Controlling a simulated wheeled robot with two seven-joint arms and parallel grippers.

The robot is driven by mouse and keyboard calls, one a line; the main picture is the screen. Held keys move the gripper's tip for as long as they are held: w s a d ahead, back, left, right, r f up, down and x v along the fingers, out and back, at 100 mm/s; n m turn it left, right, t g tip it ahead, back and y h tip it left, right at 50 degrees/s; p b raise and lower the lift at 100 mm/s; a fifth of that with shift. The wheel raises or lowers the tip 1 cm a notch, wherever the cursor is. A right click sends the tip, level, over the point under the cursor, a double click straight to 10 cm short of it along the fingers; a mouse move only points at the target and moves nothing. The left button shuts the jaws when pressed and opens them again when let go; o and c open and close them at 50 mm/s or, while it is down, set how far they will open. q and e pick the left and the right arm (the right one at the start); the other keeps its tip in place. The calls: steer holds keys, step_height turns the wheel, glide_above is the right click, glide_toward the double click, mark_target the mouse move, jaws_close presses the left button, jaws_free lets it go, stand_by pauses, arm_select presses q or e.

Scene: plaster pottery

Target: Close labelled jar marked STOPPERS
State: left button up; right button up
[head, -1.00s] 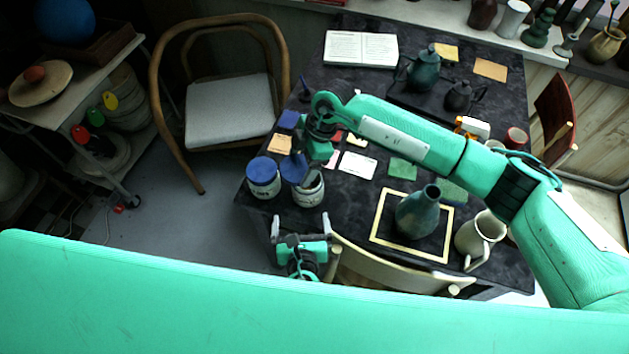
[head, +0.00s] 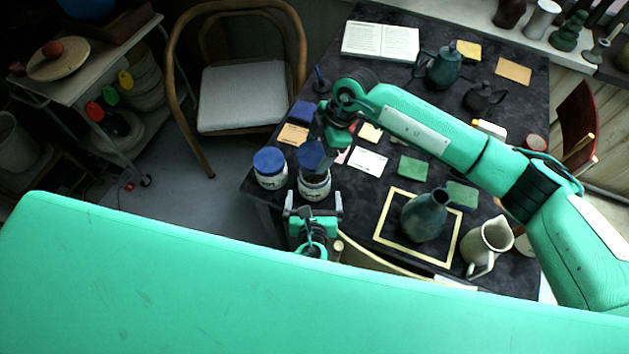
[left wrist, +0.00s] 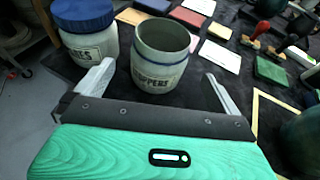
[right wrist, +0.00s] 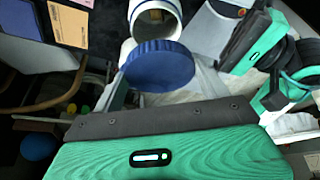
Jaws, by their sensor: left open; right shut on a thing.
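The jar marked STOPPERS (left wrist: 160,58) is a grey pot with a blue band, upright with its mouth open in the left wrist view. It also stands near the table's front left edge in the head view (head: 314,190). My left gripper (head: 314,208) is open, its fingers at either side in front of the jar and apart from it. My right gripper (right wrist: 160,78) is shut on a blue round lid (right wrist: 158,62). In the head view the lid (head: 311,154) appears just above and behind the jar, covering part of its mouth. The right fingertips are mostly hidden there.
A second jar with a blue lid (head: 270,168) stands close to the left. Coloured cards and pads (head: 368,160) lie behind. A teal vase (head: 424,216) in a pale frame and a cream pitcher (head: 488,246) stand right. A chair back is near the front edge.

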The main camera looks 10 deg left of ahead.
mark_target(315, 181)
arm_select(q)
steer(key=x, duration=0.8)
steer(key=shift+w+a+f, duration=0.1)
steer(key=shift+w, duration=0.05)
steer(key=shift+c, duration=0.4)
steer(key=c, duration=1.2)
steer(key=shift+c, duration=0.2)
arm_select(e)
steer(key=shift+d+f, duration=0.1)
steer(key=shift+f, duration=2.35)
steer(key=shift+f, duration=0.1)
steer(key=shift+f, duration=0.8)
steer(key=shift+d+f, duration=0.1)
steer(key=shift+f, duration=0.3)
